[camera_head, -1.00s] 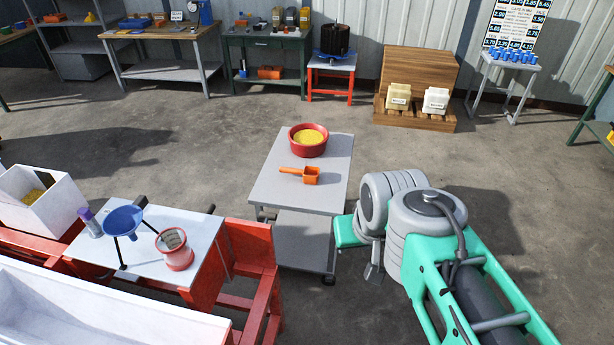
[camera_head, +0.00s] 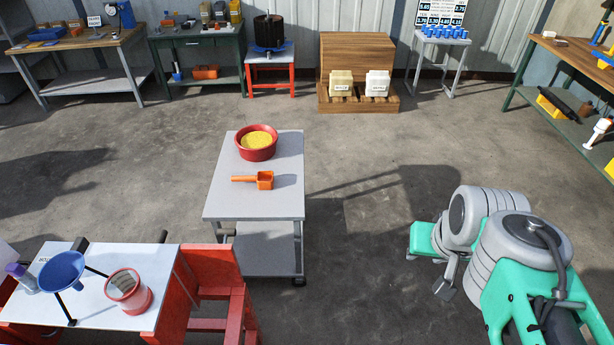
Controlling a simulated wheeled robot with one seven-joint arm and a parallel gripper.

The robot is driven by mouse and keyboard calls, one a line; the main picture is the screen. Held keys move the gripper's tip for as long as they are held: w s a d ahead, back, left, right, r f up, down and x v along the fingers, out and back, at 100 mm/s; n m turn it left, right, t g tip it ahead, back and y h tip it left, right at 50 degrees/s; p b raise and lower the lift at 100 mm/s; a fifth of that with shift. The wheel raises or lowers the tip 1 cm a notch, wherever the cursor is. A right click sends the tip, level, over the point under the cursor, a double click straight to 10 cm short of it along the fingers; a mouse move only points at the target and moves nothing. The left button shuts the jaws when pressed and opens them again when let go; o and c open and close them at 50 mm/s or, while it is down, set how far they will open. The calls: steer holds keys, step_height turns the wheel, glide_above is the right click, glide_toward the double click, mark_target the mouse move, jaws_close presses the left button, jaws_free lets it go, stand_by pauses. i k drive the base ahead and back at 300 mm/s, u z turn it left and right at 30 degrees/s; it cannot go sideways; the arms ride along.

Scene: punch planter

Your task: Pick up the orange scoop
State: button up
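The orange scoop (camera_head: 264,180) lies on the grey top of a wheeled cart (camera_head: 228,205) in the middle of the view. Its handle points left and its square cup is on the right. A red bowl (camera_head: 256,154) filled with yellow material stands just behind it on the cart. My teal and grey arm is at the lower right, well apart from the scoop. A small grey part below the arm's joints may belong to my gripper (camera_head: 447,276), but its fingers cannot be made out.
A white-topped table with a blue funnel (camera_head: 61,271) and a red pot (camera_head: 128,290) stands at the lower left, beside a red frame (camera_head: 212,288). A green workbench (camera_head: 570,115) is at the right. Bare floor (camera_head: 365,170) lies between the cart and my arm.

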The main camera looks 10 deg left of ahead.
mark_target(265, 179)
steer(key=z, duration=0.05)
steer(key=i, duration=3.4)
steer(key=u, duration=5.5)
